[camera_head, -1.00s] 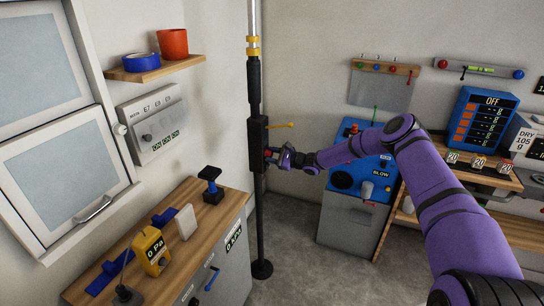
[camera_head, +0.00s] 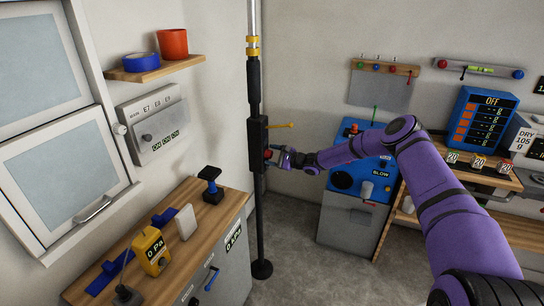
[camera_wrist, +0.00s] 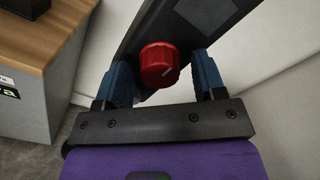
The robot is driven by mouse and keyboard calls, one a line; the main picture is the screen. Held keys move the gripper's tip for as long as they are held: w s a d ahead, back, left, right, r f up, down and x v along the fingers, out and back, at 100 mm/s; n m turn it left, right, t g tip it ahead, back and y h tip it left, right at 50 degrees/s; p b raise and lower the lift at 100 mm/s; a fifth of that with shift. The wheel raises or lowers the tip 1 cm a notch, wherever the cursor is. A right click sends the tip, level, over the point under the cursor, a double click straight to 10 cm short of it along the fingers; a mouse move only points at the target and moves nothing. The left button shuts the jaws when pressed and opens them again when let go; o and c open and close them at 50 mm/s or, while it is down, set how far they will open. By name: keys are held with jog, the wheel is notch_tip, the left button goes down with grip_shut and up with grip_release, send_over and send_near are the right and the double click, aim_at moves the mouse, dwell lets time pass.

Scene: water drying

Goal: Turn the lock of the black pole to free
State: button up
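The black pole (camera_head: 260,215) stands upright near the room's corner, with a black box-shaped housing (camera_head: 254,134) partway up and a yellow lever on its right side. The lock is a red round knob (camera_wrist: 159,66) on the housing, with a small pale mark on its face. My gripper (camera_wrist: 161,80) is open, with one blue-grey finger on each side of the knob. A gap shows between the knob and each finger in the wrist view. In the head view my gripper (camera_head: 275,157) is at the housing's right side, and its fingers partly hide the red knob.
A wooden-topped cabinet (camera_head: 140,270) with a yellow gauge and blue items stands left of the pole. A blue machine (camera_head: 357,180) on a grey cabinet is behind my arm. A shelf (camera_head: 155,70) holds a red cup and blue ring. Grey floor surrounds the pole base.

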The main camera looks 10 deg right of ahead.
jog(key=v, duration=1)
jog(key=shift+s+d, duration=0.25)
dwell(0.3)
jog(key=s+a+r+n+g+h, duration=0.1)
jog(key=s+a+r+n+g, duration=0.25)
jog(key=r, duration=0.35)
jog(key=s+a+r+n+g+h, duration=0.1)
jog(key=s+a+r+n+g, duration=0.3)
jog(key=r, duration=0.3)
jog(key=s+a+r+n+g+h, duration=0.2)
jog(key=s+r+n, duration=0.1)
jog(key=s+r, duration=0.35)
jog(key=s+r+n+h, duration=0.4)
jog(key=s+r+h, duration=0.2)
jog(key=s+r, duration=0.95)
jog(key=s+d+r+t+h, duration=0.1)
jog(key=s+d+r, duration=0.1)
jog(key=s, duration=0.7)
jog(key=s+d+r+n+t+h, duration=0.1)
jog(key=s+d+r+h, duration=0.1)
jog(key=s, duration=0.7)
jog(key=s+d+r+t+h, duration=0.1)
jog(key=s+d, duration=0.3)
jog(key=s, duration=0.4)
jog(key=shift+s+r+t+h, duration=0.3)
jog(key=shift+s+r+t, duration=0.1)
jog(key=shift+r+t, duration=0.15)
